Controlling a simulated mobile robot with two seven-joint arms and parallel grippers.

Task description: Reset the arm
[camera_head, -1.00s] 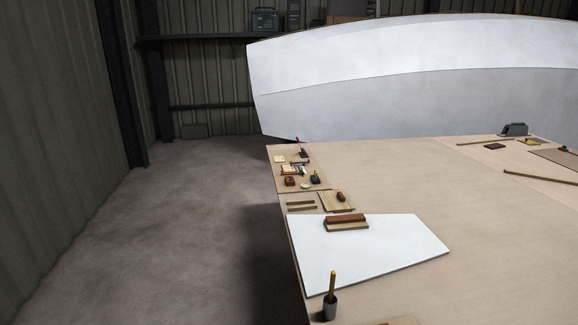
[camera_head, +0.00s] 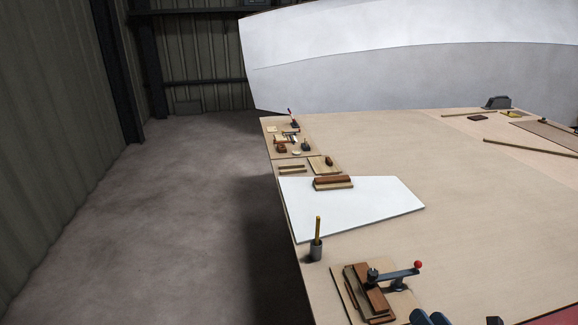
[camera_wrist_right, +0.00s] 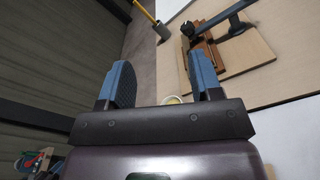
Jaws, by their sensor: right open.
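My right gripper shows at the bottom edge of the head view, where its blue fingertips (camera_head: 430,317) are partly cut off. In the right wrist view its two blue fingers (camera_wrist_right: 160,75) are spread apart with nothing held between them. A clamp fixture with a grey lever arm (camera_head: 398,274) and a red knob (camera_head: 418,265) sits on a wooden board at the table's near left corner. The fixture's wooden block (camera_head: 370,295) is left of my gripper, apart from it. My left gripper is not in view.
A pencil pot (camera_head: 316,250) stands behind the fixture. A white panel (camera_head: 360,215) carries a wooden block (camera_head: 333,182). Small tools lie on a board (camera_head: 290,152) farther back. The table (camera_head: 470,210) is clear in the middle. A large white hull (camera_head: 400,60) stands behind it.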

